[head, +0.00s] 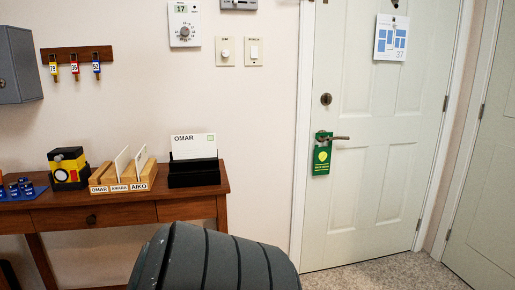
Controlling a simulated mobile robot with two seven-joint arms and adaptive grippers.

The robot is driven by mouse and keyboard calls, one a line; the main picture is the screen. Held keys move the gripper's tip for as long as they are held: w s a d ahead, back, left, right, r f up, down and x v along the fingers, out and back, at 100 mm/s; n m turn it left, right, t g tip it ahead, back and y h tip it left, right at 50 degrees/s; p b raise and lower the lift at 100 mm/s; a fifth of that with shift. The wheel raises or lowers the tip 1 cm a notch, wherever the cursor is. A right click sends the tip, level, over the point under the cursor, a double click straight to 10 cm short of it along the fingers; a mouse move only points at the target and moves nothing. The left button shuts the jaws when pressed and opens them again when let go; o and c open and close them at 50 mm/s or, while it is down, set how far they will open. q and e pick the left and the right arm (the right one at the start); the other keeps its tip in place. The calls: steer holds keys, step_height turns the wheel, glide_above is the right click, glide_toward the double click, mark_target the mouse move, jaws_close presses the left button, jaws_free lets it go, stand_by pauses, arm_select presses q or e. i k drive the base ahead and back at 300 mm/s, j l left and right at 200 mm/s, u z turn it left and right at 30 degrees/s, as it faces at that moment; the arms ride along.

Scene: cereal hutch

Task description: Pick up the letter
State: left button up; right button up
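A white letter (193,146) marked OMAR, with a pale green square at its upper right, stands upright in a black holder (194,175) on the wooden table. Left of it is a wooden sorter (146,178) with labels that read OMAR, AMARA and AIKO. White cards (122,160) stand tilted in the sorter. Neither of my grippers is in view.
The brown wooden table (130,211) stands against the wall. A yellow and black box-like object (68,168) and a blue tray (28,192) are at its left. A dark grey ribbed rounded shape (215,262) fills the front. The door (370,130) is shut.

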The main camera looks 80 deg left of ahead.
mark_target(185, 146)
steer(key=i+u, duration=0.75)
steer(key=i+l+u, duration=0.35)
steer(key=i, duration=0.15)
steer(key=i+u, duration=0.15)
steer(key=u, duration=0.3)
steer(key=i+j+u, duration=0.1)
steer(key=u, duration=0.35)
steer(key=i+u, duration=0.2)
steer(key=u, duration=0.25)
steer(key=i+l+u, duration=0.15)
steer(key=u, duration=0.25)
